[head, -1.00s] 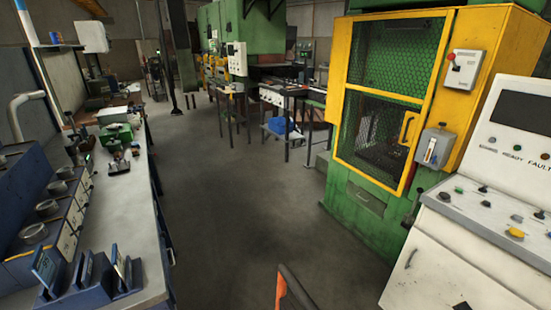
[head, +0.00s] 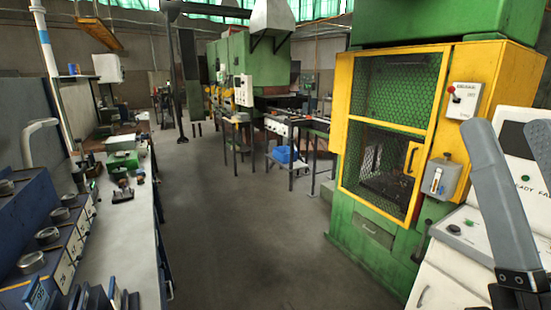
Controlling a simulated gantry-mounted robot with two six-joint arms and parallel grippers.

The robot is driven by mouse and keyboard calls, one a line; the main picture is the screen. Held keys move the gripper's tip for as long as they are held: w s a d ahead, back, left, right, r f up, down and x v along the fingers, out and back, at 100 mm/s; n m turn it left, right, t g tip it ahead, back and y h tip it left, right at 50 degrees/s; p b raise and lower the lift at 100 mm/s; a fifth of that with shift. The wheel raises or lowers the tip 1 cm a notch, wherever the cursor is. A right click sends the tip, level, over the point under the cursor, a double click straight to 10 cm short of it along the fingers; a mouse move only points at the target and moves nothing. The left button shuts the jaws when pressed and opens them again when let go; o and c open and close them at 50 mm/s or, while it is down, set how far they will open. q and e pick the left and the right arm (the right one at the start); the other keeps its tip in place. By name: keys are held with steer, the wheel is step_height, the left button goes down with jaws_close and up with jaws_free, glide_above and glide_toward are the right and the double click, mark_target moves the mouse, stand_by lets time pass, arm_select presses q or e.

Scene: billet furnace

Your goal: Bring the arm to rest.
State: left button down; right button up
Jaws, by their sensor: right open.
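My right gripper (head: 508,128) shows at the right edge of the head view. Its two long grey fingers point upward and stand well apart, with nothing between them. It is raised in front of the white control console (head: 448,285) and hides much of that console's panel. One finger runs partly past the picture's right edge. My left gripper is not in view.
A green press with a yellow mesh guard (head: 341,130) stands just left of my right gripper. A workbench (head: 128,235) with blue gauge units (head: 30,220) runs along the left. A blue bin (head: 284,154) sits farther back. The middle floor is clear.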

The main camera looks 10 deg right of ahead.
arm_select(q)
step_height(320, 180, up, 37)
steer(key=p, duration=3.7)
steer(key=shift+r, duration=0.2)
arm_select(e)
step_height(320, 180, up, 37)
steer(key=a+n+y, duration=0.1)
steer(key=a+y, duration=0.1)
steer(key=y, duration=0.1)
steer(key=shift+s+g, duration=0.15)
steer(key=shift+g, duration=0.25)
